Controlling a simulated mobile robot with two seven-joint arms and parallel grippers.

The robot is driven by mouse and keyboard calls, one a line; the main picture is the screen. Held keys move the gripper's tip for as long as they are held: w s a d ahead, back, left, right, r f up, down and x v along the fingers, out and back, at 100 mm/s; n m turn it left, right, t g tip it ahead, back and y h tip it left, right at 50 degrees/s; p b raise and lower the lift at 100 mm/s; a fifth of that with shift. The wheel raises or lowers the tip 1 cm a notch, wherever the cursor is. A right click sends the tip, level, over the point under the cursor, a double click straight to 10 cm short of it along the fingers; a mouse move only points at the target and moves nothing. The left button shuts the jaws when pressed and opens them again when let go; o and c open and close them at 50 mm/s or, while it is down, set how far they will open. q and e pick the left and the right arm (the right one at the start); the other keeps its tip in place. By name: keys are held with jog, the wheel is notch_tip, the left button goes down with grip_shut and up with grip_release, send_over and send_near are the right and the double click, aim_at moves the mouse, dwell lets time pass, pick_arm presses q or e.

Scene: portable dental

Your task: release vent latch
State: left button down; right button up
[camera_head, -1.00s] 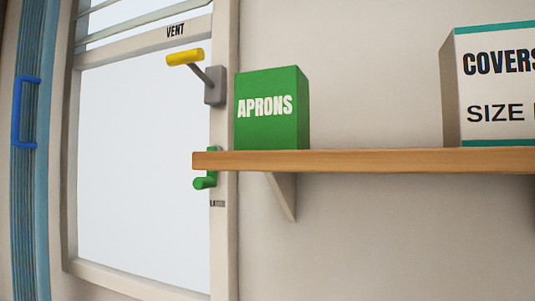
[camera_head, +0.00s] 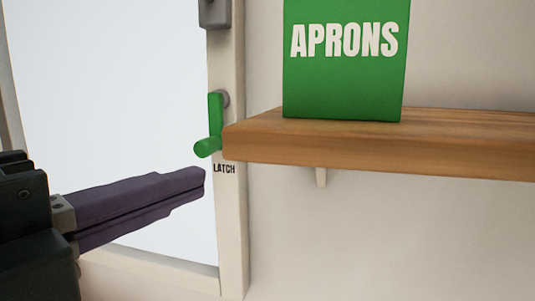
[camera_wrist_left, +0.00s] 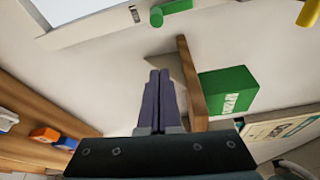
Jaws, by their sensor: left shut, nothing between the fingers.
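The green latch (camera_head: 213,125) is mounted on the right side of the white window frame, above the printed word LATCH. Its knob sticks out at the lower end, close to the left end of the shelf. The latch also shows at the top of the left wrist view (camera_wrist_left: 171,11). My left gripper (camera_head: 203,180) has purple fingers that are shut and empty. In the head view its tips appear just below and left of the knob, apart from it. The fingers also show in the left wrist view (camera_wrist_left: 159,75). My right gripper is not in view.
A wooden shelf (camera_head: 460,150) juts from the wall right of the latch, with a green APRONS box (camera_head: 345,85) on it. A yellow handle (camera_wrist_left: 308,12) shows at the left wrist view's top right. The window pane (camera_head: 110,90) left of the latch is clear.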

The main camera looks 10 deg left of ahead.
aim_at(211, 122)
pick_arm(q)
jog(key=w, duration=0.9)
jog(key=shift+a, duration=0.45)
jog(key=shift+r, duration=0.1)
